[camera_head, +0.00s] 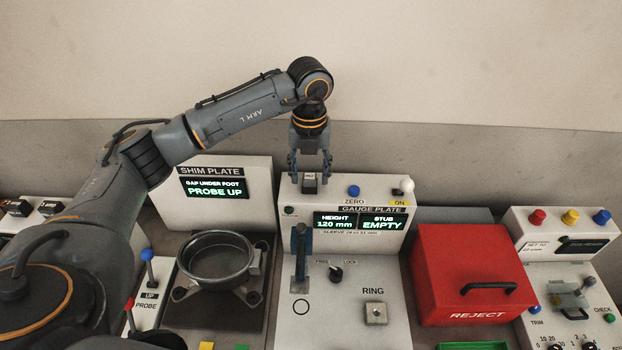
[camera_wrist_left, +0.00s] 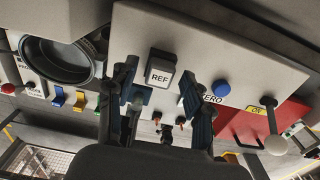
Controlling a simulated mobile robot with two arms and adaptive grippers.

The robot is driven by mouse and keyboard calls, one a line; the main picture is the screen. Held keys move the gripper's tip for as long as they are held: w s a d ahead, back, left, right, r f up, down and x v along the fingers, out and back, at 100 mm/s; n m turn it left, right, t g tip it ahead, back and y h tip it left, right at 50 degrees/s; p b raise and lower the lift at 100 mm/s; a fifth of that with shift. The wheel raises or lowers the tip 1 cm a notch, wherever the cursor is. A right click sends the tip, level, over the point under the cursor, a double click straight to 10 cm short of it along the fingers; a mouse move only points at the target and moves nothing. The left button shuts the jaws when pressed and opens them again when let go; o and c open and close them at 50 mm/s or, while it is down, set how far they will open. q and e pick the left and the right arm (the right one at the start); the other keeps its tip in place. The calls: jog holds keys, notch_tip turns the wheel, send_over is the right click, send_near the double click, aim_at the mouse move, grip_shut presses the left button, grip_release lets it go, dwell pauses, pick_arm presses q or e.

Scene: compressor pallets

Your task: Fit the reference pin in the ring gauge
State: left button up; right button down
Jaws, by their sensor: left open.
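A small block marked REF (camera_head: 309,186), which I take to be the head of the reference pin, sits at the top of the white gauge plate housing (camera_head: 395,225). It also shows in the left wrist view (camera_wrist_left: 160,71); any pin shaft is hidden. My left gripper (camera_head: 309,168) points down above it, open, its fingers apart on either side of the block in the head view. The fingers also show in the left wrist view (camera_wrist_left: 160,88). The ring gauge (camera_head: 375,313) is a small square metal block with a dark hole, below the RING label on the sloping panel. My right gripper is not in view.
The gauge display reads height 120 mm and stub EMPTY. A white knob (camera_head: 406,185) and blue ZERO button (camera_head: 353,191) stand right of the REF block. An upright lever (camera_head: 300,250) stands on the panel. A red reject box (camera_head: 462,280) is to the right, a round pan (camera_head: 216,258) to the left.

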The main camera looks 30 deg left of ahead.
aim_at(310, 176)
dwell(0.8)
pick_arm(q)
grip_shut()
jog(key=shift+r, duration=0.15)
jog(key=shift+r+p, duration=1.65)
jog(key=shift+r, duration=1.2)
